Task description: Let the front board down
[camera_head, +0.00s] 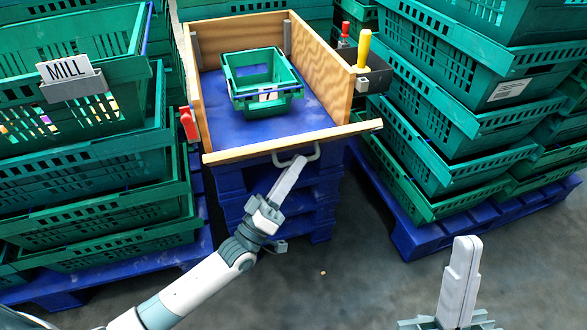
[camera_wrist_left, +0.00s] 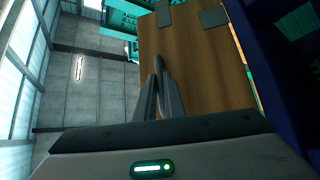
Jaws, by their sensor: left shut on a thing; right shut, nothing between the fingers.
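The front board (camera_head: 240,152) is a pale wooden board across the near side of an open wooden box on blue pallets. Mostly its top edge shows in the head view, so its exact tilt is hard to tell. A grey bar handle (camera_head: 283,163) sits on its outer side. My left gripper (camera_head: 300,163) is shut on this handle. In the left wrist view the fingers (camera_wrist_left: 159,75) are close together in front of the board's brown face (camera_wrist_left: 205,70), which carries grey plates. My right gripper (camera_head: 467,242) is shut and empty, away from the box at the lower right.
A small green crate (camera_head: 287,104) stands inside the box on its blue floor (camera_head: 220,125). A red latch-like part (camera_head: 188,123) is at the left wall, and a yellow-handled tool (camera_head: 364,48) is at the right. Stacked green crates flank both sides.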

